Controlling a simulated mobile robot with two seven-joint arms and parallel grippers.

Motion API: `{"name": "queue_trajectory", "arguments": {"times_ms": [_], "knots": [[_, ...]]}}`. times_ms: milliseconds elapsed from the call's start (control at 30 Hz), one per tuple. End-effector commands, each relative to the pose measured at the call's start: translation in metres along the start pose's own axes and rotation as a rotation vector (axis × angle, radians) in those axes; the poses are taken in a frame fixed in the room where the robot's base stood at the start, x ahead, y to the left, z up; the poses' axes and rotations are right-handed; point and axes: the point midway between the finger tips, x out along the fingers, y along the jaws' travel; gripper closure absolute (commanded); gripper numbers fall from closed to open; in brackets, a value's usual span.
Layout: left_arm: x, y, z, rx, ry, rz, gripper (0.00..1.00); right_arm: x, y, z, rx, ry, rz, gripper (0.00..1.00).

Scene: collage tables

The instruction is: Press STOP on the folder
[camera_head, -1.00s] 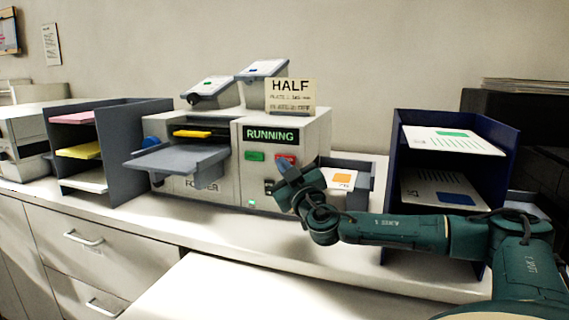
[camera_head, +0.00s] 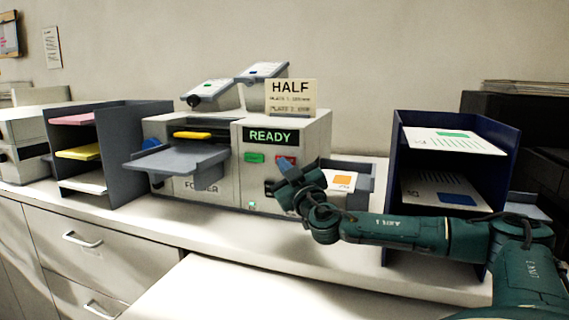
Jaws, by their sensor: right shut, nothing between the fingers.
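The folder (camera_head: 215,190) is a pale grey machine on the counter, left of centre. Its display (camera_head: 270,136) reads READY in green. Below the display are a green button (camera_head: 255,158) and a red button (camera_head: 286,160), the red one partly hidden by my gripper. My right gripper (camera_head: 284,169) is shut and empty, with its tips at the lower part of the red button. I cannot tell whether the tips touch it. My left gripper is not in view.
A HALF sign (camera_head: 291,92) stands on top of the folder. A grey feed tray (camera_head: 176,160) sticks out at its left front. A grey paper rack (camera_head: 122,165) stands left, a dark blue shelf (camera_head: 398,150) right. An output tray (camera_head: 362,176) with a printed sheet is beside the folder.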

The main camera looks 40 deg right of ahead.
Motion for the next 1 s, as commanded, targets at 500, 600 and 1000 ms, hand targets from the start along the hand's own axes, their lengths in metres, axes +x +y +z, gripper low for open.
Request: {"name": "queue_trajectory", "arguments": {"times_ms": [500, 600, 1000], "knots": [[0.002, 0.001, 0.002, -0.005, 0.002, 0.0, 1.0, -0.001, -0.001, 0.0, 0.0, 0.0, 0.001, 1.0], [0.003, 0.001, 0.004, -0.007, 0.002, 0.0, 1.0, -0.005, -0.004, -0.002, 0.0, 0.002, -0.001, 1.0], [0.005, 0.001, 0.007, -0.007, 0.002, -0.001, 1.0, -0.011, -0.008, -0.008, -0.001, 0.001, 0.0, 1.0]]}}
